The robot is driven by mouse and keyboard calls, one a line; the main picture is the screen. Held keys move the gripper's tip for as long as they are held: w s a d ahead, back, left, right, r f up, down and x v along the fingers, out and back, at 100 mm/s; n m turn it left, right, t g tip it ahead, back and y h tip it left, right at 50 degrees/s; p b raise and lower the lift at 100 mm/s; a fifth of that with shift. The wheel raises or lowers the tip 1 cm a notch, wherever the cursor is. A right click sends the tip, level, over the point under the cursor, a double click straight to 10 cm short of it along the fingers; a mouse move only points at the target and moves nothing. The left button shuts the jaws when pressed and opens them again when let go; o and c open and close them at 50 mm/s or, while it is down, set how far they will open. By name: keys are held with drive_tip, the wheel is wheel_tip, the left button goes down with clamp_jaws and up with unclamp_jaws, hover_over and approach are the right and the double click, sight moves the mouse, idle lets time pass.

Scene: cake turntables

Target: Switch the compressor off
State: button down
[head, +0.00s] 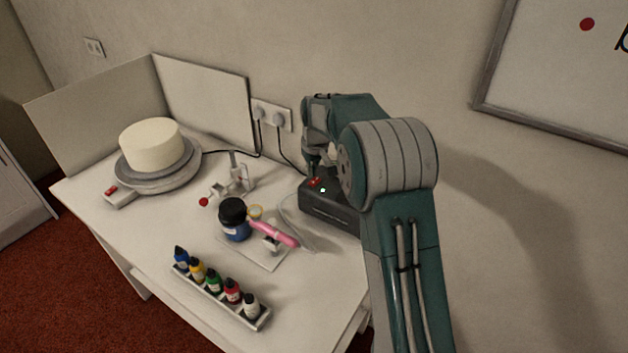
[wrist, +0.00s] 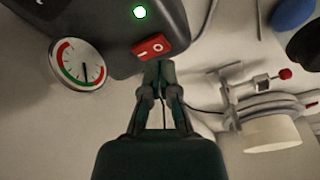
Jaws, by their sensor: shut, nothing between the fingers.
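The compressor (head: 330,207) is a dark box at the back right of the table, partly hidden by my arm in the head view. In the wrist view its dark body (wrist: 110,25) fills the top left. Its red rocker switch (wrist: 147,47), marked with a line and a circle, is at the edge of the body. A green light (wrist: 140,12) is lit above the switch. My gripper (wrist: 161,68) is shut and empty, its fingertips just below the switch; I cannot tell whether they touch it. In the head view the red switch (head: 315,182) shows under my gripper.
A round gauge (wrist: 78,64) is left of the switch. A white cake (head: 151,145) on a turntable (head: 160,178) is at the left. Wall plugs (head: 278,119) are behind.

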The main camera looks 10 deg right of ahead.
sight(312, 183)
drive_tip(key=shift+f, duration=1.25)
idle(0.8)
drive_tip(key=shift+r, duration=3.5)
